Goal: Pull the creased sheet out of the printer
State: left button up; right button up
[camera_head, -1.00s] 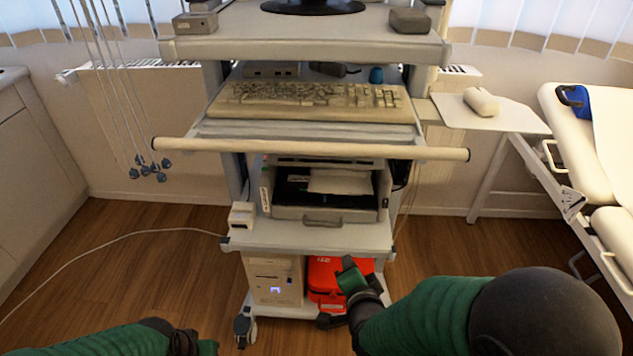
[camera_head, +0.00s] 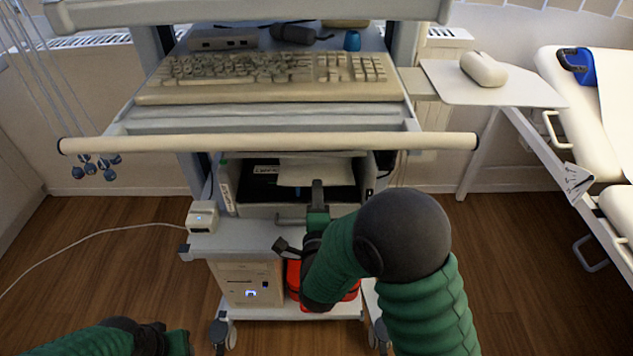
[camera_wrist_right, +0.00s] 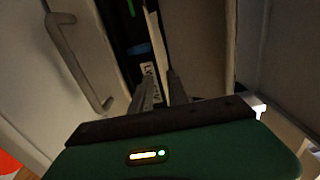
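The creased sheet (camera_head: 303,171) lies white in the front opening of the printer (camera_head: 240,190), on the cart's lower shelf. My right gripper (camera_head: 317,188) is at the sheet's near edge. In the right wrist view, the sheet (camera_wrist_right: 154,45) shows edge-on as a pale strip running down between the two fingers (camera_wrist_right: 161,85). The fingers stand apart with a gap around it; I cannot tell whether either touches it. My left gripper (camera_head: 182,343) is low at the bottom left, far from the printer; its fingers are unclear.
A pull-out shelf with a keyboard (camera_head: 270,75) and a front bar (camera_head: 270,143) overhangs the printer. The printer's handle (camera_wrist_right: 75,60) is beside my right fingers. A small white box (camera_head: 202,217) stands left of the printer. A computer (camera_head: 250,283) and a red case (camera_head: 293,275) are below.

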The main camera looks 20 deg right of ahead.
jog(key=shift+x, duration=0.9)
jog(key=shift+w+a, duration=0.1)
jog(key=shift+w, duration=0.15)
grip_shut()
